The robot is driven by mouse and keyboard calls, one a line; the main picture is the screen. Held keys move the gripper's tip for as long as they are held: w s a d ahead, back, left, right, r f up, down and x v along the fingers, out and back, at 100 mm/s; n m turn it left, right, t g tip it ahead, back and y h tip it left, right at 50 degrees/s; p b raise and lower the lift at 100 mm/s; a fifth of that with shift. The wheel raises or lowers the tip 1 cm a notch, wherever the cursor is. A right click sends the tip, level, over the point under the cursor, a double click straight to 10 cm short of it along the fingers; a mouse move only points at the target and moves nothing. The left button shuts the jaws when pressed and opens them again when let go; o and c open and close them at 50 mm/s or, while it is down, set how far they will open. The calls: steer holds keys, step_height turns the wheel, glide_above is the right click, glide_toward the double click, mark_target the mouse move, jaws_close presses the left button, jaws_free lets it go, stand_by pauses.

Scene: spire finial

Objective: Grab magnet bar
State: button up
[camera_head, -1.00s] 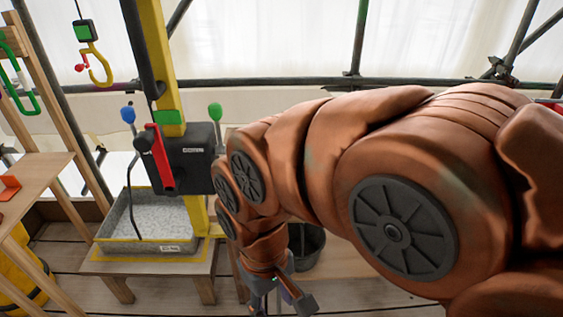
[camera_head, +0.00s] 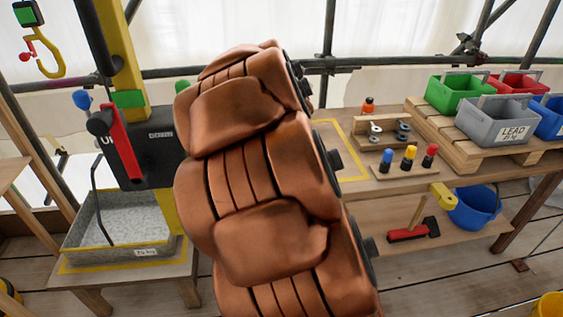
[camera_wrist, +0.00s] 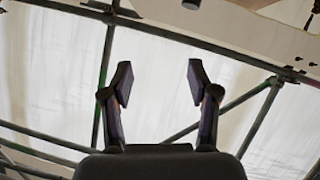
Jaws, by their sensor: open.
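A red and dark bar with a wooden handle (camera_head: 413,231) lies on the lower shelf at the right of the head view. It looks like the magnet bar, but I cannot tell for sure. My gripper (camera_wrist: 159,82) is open and empty in the wrist view, with its two fingers well apart. In the head view my arm fills the middle and the gripper is hidden. The bar does not show in the wrist view.
A workbench (camera_head: 468,172) holds a small rack with blue, yellow and red-topped pegs (camera_head: 409,158). Green (camera_head: 458,92), grey (camera_head: 497,122), red and blue bins stand behind. A blue bucket (camera_head: 475,208) is below. A grey tray (camera_head: 120,232) and yellow post stand left.

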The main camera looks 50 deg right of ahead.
steer(key=w+d+f+n+t+y+b, duration=0.25)
steer(key=w+d+f+t, duration=0.2)
steer(key=d, duration=0.35)
step_height(320, 180, down, 6)
steer(key=s+a+f+n+t+y+b, duration=0.1)
steer(key=s+a+n+t+y+b, duration=0.15)
steer(key=t+y, duration=0.3)
steer(key=w+g+p, duration=0.1)
steer(key=w, duration=0.7)
steer(key=shift+r, duration=0.2)
jaws_close()
